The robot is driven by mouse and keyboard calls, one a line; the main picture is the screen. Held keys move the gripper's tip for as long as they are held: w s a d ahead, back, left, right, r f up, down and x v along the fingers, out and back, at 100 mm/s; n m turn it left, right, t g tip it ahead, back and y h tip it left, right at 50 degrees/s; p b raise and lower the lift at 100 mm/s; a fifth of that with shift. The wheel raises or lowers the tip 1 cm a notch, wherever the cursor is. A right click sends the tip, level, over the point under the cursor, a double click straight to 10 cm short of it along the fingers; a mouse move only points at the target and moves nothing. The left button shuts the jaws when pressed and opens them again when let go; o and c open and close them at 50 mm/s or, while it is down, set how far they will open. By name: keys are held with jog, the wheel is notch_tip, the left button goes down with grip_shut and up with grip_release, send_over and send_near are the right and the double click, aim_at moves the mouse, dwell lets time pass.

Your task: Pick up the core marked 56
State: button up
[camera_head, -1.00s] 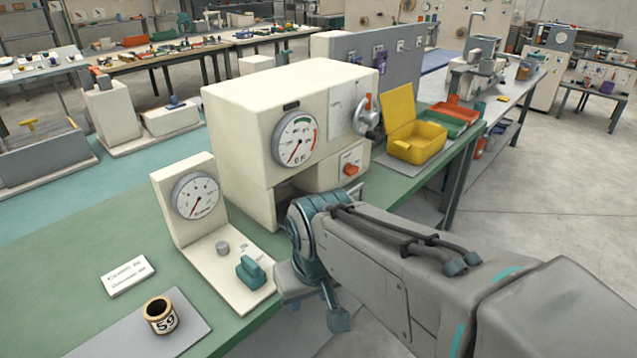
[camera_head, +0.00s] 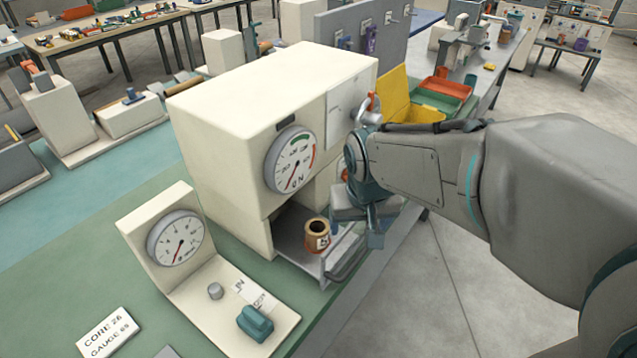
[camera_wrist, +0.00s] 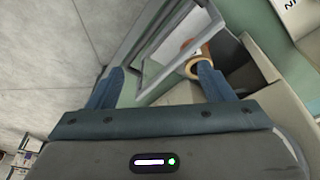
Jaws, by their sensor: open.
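A brown core with a pale label (camera_head: 317,236) stands upright in an open grey drawer (camera_head: 292,246) at the foot of the large cream machine. Its number is too small to read surely. My gripper (camera_head: 372,230) is just right of the drawer, apart from the core in the head view. In the wrist view my gripper (camera_wrist: 161,73) is open, with its two blue fingers spread. The core's pale ring-shaped rim (camera_wrist: 192,68) shows beside the right finger, partly hidden by it. I cannot tell whether they touch.
The cream machine (camera_head: 225,130) with a dial stands behind the drawer. A smaller gauge stand (camera_head: 165,215) with a teal knob (camera_head: 255,323) is at left. A printed card (camera_head: 108,333) lies on the green bench. Floor at right is clear.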

jog(key=p, duration=0.2)
send_near(317, 227)
jog(key=shift+n+y, duration=0.3)
jog(key=shift+s+d+p+x, duration=0.1)
jog(key=shift+s+p+x, duration=0.15)
jog(key=shift+x, duration=1)
jog(key=shift+s+d+p+x, duration=0.15)
jog(key=shift+p+x, duration=0.15)
jog(key=shift+x, duration=0.95)
jog(key=shift+s+a+p+x, duration=0.1)
jog(key=shift+s+p+x, duration=0.15)
jog(key=shift+x, duration=1)
jog(key=shift+f, duration=0.15)
jog(key=c, duration=1.1)
